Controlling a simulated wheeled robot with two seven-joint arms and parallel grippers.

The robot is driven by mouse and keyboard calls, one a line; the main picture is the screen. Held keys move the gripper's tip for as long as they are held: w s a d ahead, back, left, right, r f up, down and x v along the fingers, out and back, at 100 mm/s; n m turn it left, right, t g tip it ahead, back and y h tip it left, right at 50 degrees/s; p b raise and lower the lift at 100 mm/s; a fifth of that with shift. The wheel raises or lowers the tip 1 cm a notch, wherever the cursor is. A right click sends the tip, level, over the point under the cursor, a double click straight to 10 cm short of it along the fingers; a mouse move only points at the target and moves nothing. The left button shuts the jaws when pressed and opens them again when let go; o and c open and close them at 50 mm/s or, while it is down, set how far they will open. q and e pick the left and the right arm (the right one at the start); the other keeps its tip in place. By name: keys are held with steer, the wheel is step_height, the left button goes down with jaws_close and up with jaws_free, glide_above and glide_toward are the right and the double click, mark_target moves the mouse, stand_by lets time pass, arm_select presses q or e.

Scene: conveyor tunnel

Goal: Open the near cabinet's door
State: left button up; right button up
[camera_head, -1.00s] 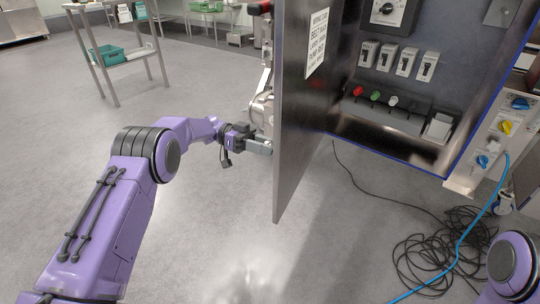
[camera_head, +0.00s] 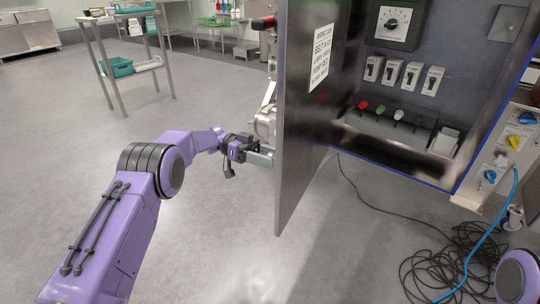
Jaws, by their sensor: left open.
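The near cabinet (camera_head: 420,185) stands at the right with its inside showing: a dial, several switches and a row of coloured buttons. Its grey door (camera_head: 306,140) stands swung out to the left, seen nearly edge-on, with a white printed label on its inner face. My left gripper (camera_head: 262,157) is open at the door's outer side, its fingertips close to the lower part of the door's left edge. I cannot tell whether they touch it. The outer face and any handle are hidden. My right gripper is not in view; only part of my right arm shows at the lower right.
A black cable coil (camera_head: 445,265) and a blue cable (camera_head: 478,245) lie on the floor at the lower right. A panel with blue and yellow knobs (camera_head: 515,142) stands beside the cabinet. A metal cart with a teal bin (camera_head: 116,67) is at the back left. The left floor is clear.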

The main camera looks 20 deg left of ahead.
arm_select(q)
step_height(320, 180, up, 4)
steer(key=shift+p, duration=1.05)
steer(key=s+d+r+p, duration=0.2)
steer(key=s+r, duration=0.2)
steer(key=s, duration=0.2)
steer(key=s+d+r+p, duration=0.3)
steer(key=s+r, duration=0.2)
steer(key=s, duration=0.2)
steer(key=shift+s, duration=0.1)
steer(key=shift+c, duration=0.4)
